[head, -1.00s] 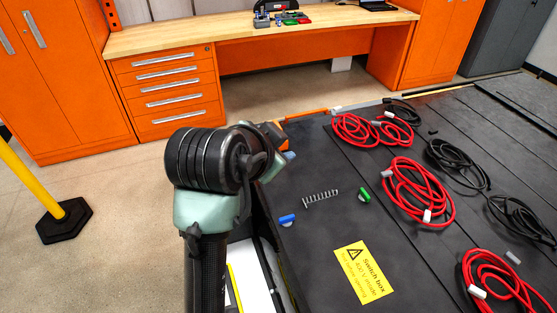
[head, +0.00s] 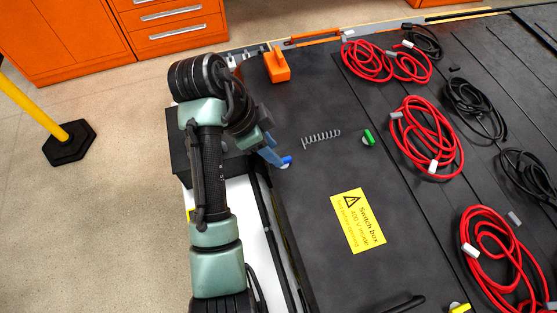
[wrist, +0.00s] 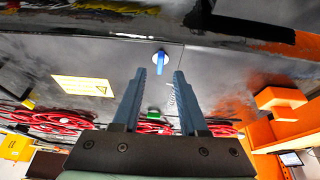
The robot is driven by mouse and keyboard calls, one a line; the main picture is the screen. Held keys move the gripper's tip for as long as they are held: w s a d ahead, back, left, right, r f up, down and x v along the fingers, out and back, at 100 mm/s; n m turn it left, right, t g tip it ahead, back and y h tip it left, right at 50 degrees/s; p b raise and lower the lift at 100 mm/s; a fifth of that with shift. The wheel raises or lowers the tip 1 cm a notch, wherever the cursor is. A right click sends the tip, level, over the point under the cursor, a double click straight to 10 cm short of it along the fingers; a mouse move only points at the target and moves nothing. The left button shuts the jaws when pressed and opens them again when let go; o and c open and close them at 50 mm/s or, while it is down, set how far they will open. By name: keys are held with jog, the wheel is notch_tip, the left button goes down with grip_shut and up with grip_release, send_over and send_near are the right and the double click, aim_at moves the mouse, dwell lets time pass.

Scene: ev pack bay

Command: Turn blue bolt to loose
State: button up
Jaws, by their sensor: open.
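The blue bolt (head: 287,160) has a bar-shaped blue head on a pale round base, near the left edge of the black pack lid. It also shows in the wrist view (wrist: 159,62), ahead of the fingertips and roughly centred between them. My gripper (head: 272,155) is just left of the bolt in the head view and partly covers its base. In the wrist view my gripper (wrist: 159,73) has two blue-grey fingers apart with nothing held. I cannot tell whether a finger touches the bolt. The head's exact turn is hard to judge.
A yellow warning label (head: 358,221) is nearer. An orange block (head: 277,66) stands by the far edge. Red cable coils (head: 425,138) fill the right side.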

jog(key=shift+b+x, duration=0.35)
jog(key=shift+x, duration=0.7)
jog(key=shift+f+p, duration=0.15)
jog(key=shift+p, duration=0.35)
jog(key=shift+x, duration=0.8)
jog(key=shift+c, duration=0.3)
grip_shut()
